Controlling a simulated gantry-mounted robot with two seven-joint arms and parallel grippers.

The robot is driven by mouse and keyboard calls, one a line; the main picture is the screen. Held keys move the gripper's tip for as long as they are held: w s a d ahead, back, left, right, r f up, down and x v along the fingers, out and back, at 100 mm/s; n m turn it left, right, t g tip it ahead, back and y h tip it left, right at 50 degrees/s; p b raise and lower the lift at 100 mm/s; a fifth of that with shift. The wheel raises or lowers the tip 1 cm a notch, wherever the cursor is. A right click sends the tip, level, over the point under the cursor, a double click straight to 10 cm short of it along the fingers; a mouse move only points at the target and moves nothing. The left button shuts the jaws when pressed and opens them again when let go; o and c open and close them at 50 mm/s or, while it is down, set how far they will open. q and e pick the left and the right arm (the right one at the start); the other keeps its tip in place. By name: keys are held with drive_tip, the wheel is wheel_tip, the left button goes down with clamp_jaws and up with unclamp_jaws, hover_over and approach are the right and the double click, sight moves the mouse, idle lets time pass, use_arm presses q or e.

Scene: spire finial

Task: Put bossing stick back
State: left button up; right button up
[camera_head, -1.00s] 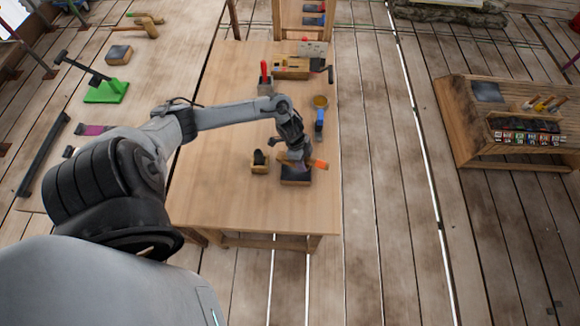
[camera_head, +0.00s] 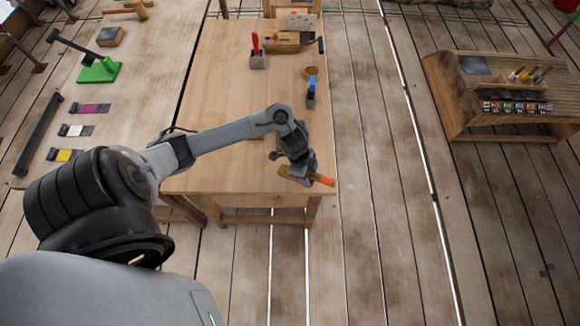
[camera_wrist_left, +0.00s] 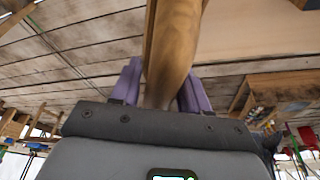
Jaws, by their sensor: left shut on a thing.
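In the left wrist view, the brown wooden stick (camera_wrist_left: 170,45) runs between the two purple fingers (camera_wrist_left: 160,92). My forearm hides part of the bench behind the gripper. My right gripper is in neither view.
A red-handled tool in a grey holder (camera_head: 257,58), a round pot (camera_head: 312,71) and a blue-handled tool (camera_head: 311,90) stand on the bench. A green stand (camera_head: 98,72) and colour strips (camera_head: 90,108) lie on the left bench. A wooden rack (camera_head: 500,95) stands right.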

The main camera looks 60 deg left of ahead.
use_arm(q)
drive_tip(key=a+f, duration=0.1)
drive_tip(key=a, duration=0.1)
drive_tip(key=s+a+f, duration=0.1)
drive_tip(key=a+f, duration=0.1)
drive_tip(key=a, duration=0.1)
drive_tip(key=a+f, duration=0.1)
drive_tip(key=a, duration=0.1)
drive_tip(key=shift+s+a+f, duration=0.15)
drive_tip(key=shift+a+f, duration=0.25)
drive_tip(key=shift+f+b, duration=0.5)
drive_tip(key=shift+f, duration=1.5)
drive_tip(key=o, duration=1.3)
drive_tip(key=shift+f, duration=0.1)
